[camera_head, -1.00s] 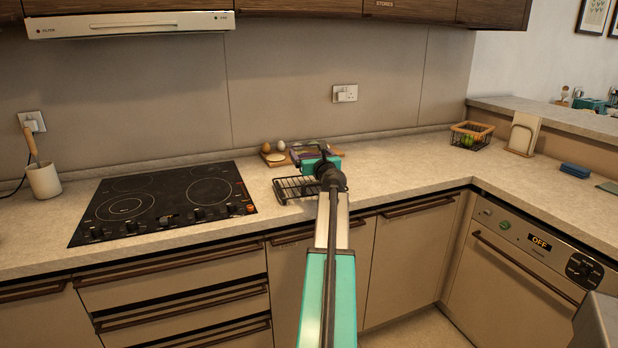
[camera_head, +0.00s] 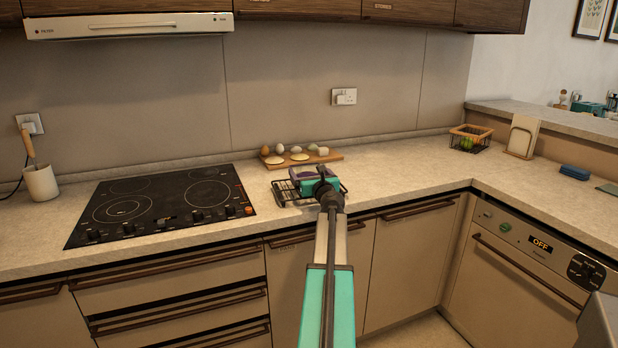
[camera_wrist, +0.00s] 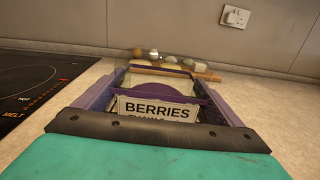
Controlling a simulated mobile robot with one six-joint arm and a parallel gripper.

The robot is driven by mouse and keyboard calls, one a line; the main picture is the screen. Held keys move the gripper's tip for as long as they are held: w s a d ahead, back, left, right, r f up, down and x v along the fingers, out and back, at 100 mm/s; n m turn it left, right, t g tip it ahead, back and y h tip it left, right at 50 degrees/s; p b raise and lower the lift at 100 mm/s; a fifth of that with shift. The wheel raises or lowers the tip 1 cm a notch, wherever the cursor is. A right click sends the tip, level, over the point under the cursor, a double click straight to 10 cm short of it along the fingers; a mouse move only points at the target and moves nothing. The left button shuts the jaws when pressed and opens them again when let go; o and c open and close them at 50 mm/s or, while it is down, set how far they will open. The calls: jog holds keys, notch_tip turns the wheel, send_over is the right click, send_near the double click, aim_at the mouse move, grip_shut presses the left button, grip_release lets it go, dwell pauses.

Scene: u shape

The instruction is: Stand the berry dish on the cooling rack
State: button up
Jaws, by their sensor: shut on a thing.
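The berry dish (camera_head: 302,172) is in my gripper, over the cooling rack in the head view. In the wrist view it is a purple-sided dish (camera_wrist: 98,97) with a white label reading BERRIES. My gripper (camera_head: 316,183) is shut on it, and the dish looks about level. The cooling rack (camera_head: 282,194) is a black wire rack on the counter, to the right of the hob. The dish and my gripper hide much of it. I cannot tell whether the dish touches the rack or hangs just above it.
A wooden board (camera_head: 328,158) with eggs and round pale pieces lies behind the rack, near the wall. The black hob (camera_head: 160,203) is to the left. A wire basket (camera_head: 470,138) stands farther right. The counter between rack and basket is clear.

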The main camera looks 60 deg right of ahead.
jog(key=shift+f, duration=0.5)
jog(key=shift+f, duration=0.1)
jog(key=o, duration=1.2)
jog(key=shift+c, duration=0.2)
jog(key=shift+v, duration=6)
